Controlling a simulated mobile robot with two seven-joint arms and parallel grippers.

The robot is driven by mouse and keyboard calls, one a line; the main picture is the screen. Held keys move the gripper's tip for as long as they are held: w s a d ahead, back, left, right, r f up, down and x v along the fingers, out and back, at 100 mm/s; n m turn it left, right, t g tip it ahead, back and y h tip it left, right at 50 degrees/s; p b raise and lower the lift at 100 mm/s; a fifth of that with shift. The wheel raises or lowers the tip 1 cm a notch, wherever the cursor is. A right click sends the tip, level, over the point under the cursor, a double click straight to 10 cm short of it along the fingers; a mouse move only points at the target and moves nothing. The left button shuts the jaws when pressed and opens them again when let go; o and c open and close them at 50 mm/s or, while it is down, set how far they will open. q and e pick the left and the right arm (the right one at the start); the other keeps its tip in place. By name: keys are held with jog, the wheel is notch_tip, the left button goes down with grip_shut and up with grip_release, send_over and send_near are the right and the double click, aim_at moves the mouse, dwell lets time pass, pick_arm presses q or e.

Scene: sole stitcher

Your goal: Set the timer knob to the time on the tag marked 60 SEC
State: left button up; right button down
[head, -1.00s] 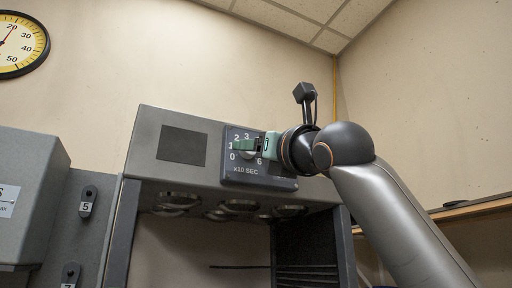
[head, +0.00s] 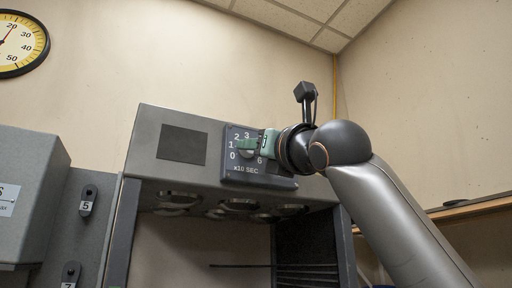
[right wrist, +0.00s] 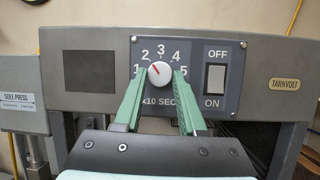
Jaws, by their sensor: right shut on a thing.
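The timer knob (right wrist: 160,74) is a round white knob with a red pointer line. Its dial panel (right wrist: 140,106) has numbers around it and is marked x10 SEC. The pointer leans up and left, roughly toward the 2. My right gripper (right wrist: 161,76) has its green fingers on both sides of the knob and is shut on it. In the head view my right gripper (head: 249,146) reaches the dial panel (head: 233,174) from the right and covers much of the knob. No tag marked 60 SEC can be made out. My left gripper is not in view.
An OFF/ON rocker switch (right wrist: 215,79) sits right of the dial. A dark blank panel (right wrist: 90,77) is on its left. A grey cabinet labelled SOLE PRESS (right wrist: 18,102) stands left.

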jog(key=shift+s+a+r+m+t+h, duration=0.15)
jog(key=shift+m+h, duration=0.6)
jog(key=shift+m, duration=0.8)
jog(key=shift+w+a+f+m+t+h, duration=0.1)
jog(key=shift+m+t+h, duration=0.15)
jog(key=shift+m+h, duration=0.9)
jog(key=shift+s+a+r+m+t+h, duration=0.15)
jog(key=shift+m+h, duration=0.25)
jog(key=shift+m, duration=1.5)
jog(key=shift+d, duration=0.15)
jog(key=shift+c, duration=2.4)
grip_release()
jog(key=shift+w+f, duration=0.1)
pick_arm(q)
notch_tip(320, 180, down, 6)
jog(key=b, duration=0.6)
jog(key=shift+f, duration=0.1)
pick_arm(e)
jog(key=v, duration=1.2)
jog(key=shift+s, duration=0.25)
jog(key=shift+f, duration=0.1)
